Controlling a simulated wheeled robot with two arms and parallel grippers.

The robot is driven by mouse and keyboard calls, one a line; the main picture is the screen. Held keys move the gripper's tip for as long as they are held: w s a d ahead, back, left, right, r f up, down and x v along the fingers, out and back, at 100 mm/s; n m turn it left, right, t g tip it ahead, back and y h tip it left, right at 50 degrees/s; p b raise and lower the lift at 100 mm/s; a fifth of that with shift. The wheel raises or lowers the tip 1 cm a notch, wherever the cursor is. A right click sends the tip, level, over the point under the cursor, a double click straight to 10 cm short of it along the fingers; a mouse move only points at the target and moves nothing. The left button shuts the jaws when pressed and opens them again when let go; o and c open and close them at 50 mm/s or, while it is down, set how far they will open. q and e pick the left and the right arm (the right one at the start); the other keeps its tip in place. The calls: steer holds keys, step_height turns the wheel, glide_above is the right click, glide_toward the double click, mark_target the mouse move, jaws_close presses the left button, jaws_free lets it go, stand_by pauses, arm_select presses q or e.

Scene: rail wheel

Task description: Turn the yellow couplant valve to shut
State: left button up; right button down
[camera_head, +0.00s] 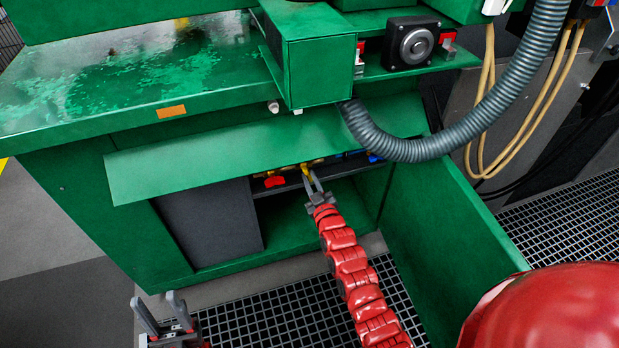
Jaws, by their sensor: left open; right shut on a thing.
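The yellow couplant valve (314,162) sits in the open lower bay of the green machine, just under the edge of a sloping green panel that partly hides it. My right gripper (308,173) reaches into the bay from the front, and its fingers are shut on the yellow valve's handle. How far the handle is turned cannot be made out. My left gripper (156,302) is at the bottom left, open and empty, above the floor in front of the machine and far from the valve.
A red handle (274,181) is left of the yellow valve, and a blue part (374,157) is to its right. The sloping green panel (240,146) overhangs the bay. A green door panel (455,225) bounds its right side. A grey corrugated hose (450,140) hangs above right.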

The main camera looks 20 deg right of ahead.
steer(key=shift+f, duration=0.1)
steer(key=shift+f+m+b, duration=0.15)
steer(key=shift+m+b, duration=0.5)
steer(key=shift+m, duration=0.45)
steer(key=shift+m+b, duration=0.35)
steer(key=shift+m, duration=0.55)
steer(key=c, duration=0.7)
jaws_free()
steer(key=shift+r, duration=0.2)
steer(key=shift+s+r+p, duration=0.1)
steer(key=shift+s+p, duration=0.55)
steer(key=shift+s, duration=0.55)
steer(key=s+p, duration=0.1)
steer(key=s, duration=0.3)
steer(key=shift+s+d, duration=0.15)
steer(key=shift+s, duration=0.15)
